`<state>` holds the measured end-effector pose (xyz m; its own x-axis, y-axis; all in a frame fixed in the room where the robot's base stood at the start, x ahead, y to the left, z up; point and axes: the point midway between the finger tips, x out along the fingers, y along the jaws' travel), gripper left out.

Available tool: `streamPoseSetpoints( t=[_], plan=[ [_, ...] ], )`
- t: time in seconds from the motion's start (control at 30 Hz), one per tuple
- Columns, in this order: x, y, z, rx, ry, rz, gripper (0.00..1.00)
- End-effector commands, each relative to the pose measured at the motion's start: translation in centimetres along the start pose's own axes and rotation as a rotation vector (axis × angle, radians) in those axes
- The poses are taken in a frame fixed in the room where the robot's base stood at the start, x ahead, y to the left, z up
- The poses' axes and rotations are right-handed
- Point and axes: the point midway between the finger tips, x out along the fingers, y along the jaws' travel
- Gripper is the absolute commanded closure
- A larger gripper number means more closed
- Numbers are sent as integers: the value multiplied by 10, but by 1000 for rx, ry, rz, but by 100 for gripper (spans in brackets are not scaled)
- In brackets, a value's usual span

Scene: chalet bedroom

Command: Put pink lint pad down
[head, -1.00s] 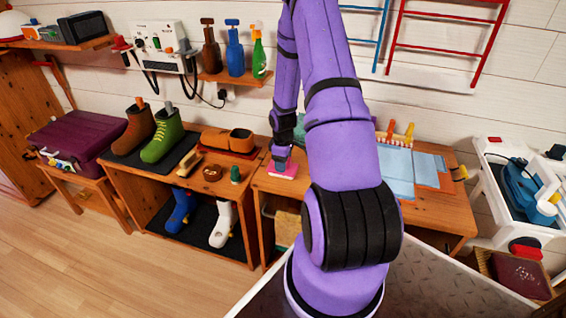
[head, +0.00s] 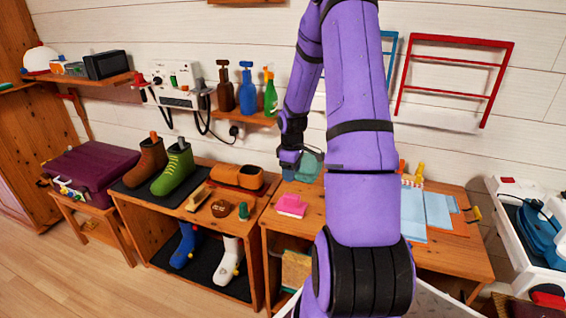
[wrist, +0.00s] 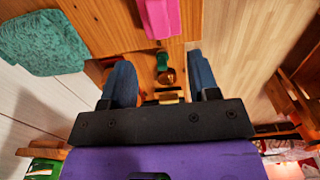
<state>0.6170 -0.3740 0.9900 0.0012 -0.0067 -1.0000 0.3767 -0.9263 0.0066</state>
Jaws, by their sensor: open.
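The pink lint pad (head: 291,205) lies on the left part of the wooden bench top (head: 300,226). It also shows at the top of the wrist view (wrist: 160,17), on the wood and beyond the fingers. My gripper (head: 289,160) is above and behind the pad in the head view, apart from it. In the wrist view its two blue fingers (wrist: 160,85) are spread, with nothing held between them. Part of the bench is hidden behind my arm.
A teal cloth (head: 309,168) lies behind the pad, close to my gripper. Blue cloths (head: 438,210) lie on the bench's right side. A shoe bench with boots (head: 172,168) stands to the left. Spray bottles (head: 247,88) stand on a wall shelf above.

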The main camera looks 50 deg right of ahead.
Motion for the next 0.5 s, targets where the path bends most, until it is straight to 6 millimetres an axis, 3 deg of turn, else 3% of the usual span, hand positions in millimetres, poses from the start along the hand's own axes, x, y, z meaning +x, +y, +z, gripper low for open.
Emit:
streamPoseSetpoints(
  t=[0.17, 0.5],
  plan=[
    [-52, -22, -19, 24, 5, 53, 45],
    [-168, -102, -44, 123, 62, 158, 45]
  ],
)
